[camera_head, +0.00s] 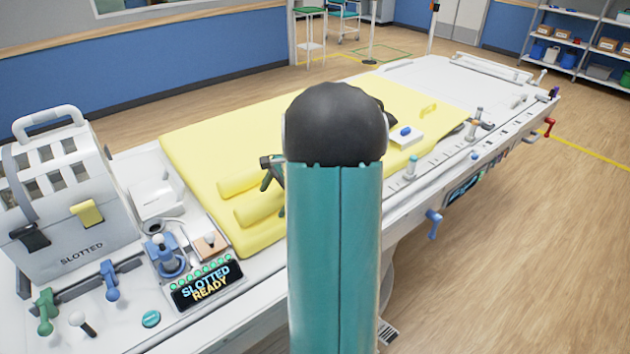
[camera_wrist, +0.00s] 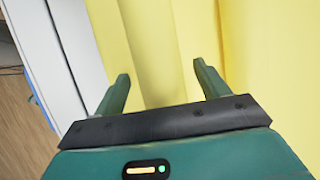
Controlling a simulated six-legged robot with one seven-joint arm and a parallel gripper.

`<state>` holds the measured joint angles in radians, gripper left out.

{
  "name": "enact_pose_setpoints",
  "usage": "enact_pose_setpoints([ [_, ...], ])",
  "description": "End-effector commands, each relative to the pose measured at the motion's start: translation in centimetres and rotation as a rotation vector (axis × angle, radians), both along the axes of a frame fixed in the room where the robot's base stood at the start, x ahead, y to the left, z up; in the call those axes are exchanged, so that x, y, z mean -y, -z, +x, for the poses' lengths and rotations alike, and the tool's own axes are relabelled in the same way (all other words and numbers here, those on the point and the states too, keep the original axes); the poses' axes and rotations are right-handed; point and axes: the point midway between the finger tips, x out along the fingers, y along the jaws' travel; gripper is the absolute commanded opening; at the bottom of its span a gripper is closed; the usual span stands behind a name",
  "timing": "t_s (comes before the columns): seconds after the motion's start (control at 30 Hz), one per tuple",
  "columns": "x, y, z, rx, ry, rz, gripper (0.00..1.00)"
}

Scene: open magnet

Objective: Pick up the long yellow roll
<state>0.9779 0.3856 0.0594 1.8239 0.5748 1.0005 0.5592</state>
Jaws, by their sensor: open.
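Two yellow rolls lie side by side on the yellow mat (camera_head: 195,150) in the head view, a rear one (camera_head: 236,185) and a front one (camera_head: 250,212). My arm hides their right ends, so I cannot tell which is longer. My gripper (camera_head: 272,170) shows partly beside the arm, near the rear roll. In the wrist view my gripper (camera_wrist: 160,75) is open, with its two green fingers spread. A yellow roll (camera_wrist: 150,45) runs lengthwise between them, with a gap visible on each side. Whether the fingers reach down around it is unclear.
The mat lies on a long white table (camera_head: 415,75). A grey slotted case (camera_head: 70,200), a blue clamp device (camera_head: 165,255) and a "SLOTTED READY" display (camera_head: 205,285) stand at the left. A white block with a blue knob (camera_head: 405,135) lies right of my arm.

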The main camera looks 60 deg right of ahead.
Motion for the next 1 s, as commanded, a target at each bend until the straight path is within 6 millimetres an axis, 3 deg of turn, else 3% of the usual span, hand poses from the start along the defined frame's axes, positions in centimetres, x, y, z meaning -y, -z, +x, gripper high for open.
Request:
enact_pose_setpoints([
  [0.13,0.0,0.0,0.0,0.000,0.000,0.000,0.74],
  [0.4,0.0,0.0,0.0,0.000,0.000,0.000,0.24],
  [0.77,0.0,-0.5,0.0,0.000,-0.001,0.000,0.24],
  [1.0,0.0,-3.3,0.0,0.002,-0.002,-0.005,0.24],
])
